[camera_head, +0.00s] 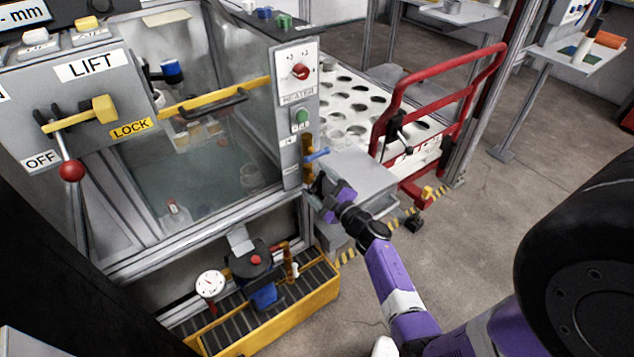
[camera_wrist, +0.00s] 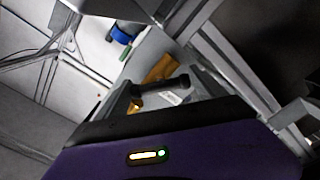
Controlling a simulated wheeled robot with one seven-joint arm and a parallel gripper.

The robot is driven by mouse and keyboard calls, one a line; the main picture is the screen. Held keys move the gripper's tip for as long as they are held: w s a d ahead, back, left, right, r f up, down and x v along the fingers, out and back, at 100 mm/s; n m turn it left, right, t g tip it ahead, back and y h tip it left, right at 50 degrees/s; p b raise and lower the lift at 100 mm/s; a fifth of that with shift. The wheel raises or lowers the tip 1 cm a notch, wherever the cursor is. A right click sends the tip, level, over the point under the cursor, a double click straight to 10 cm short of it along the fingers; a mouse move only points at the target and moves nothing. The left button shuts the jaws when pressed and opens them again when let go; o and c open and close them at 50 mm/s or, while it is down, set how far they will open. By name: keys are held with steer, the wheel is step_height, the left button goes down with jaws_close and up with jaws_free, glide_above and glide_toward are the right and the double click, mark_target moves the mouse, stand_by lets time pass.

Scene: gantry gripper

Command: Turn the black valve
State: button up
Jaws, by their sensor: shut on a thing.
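The black valve (camera_wrist: 172,87) is a short dark handle beside a brass pipe (camera_wrist: 160,68) in the wrist view. My gripper (camera_wrist: 150,92) is shut on this handle, with a grey finger at its left and its right end partly out of clear view. In the head view, my gripper (camera_head: 318,190) is at the lower right corner post of the glass enclosure, just below a blue valve handle (camera_head: 317,155) on the brass pipe. There my gripper hides the black valve. The blue handle also shows in the wrist view (camera_wrist: 122,35), apart from my fingers.
A grey box (camera_head: 360,180) stands close to the right of my gripper. A red rail (camera_head: 440,70) rises behind it. Below is a yellow tray (camera_head: 290,317) with a pump and gauge (camera_head: 210,284). Floor (camera_head: 470,240) is open to the right.

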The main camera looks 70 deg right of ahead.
steer(key=o, duration=1.1)
steer(key=shift+v, duration=3.95)
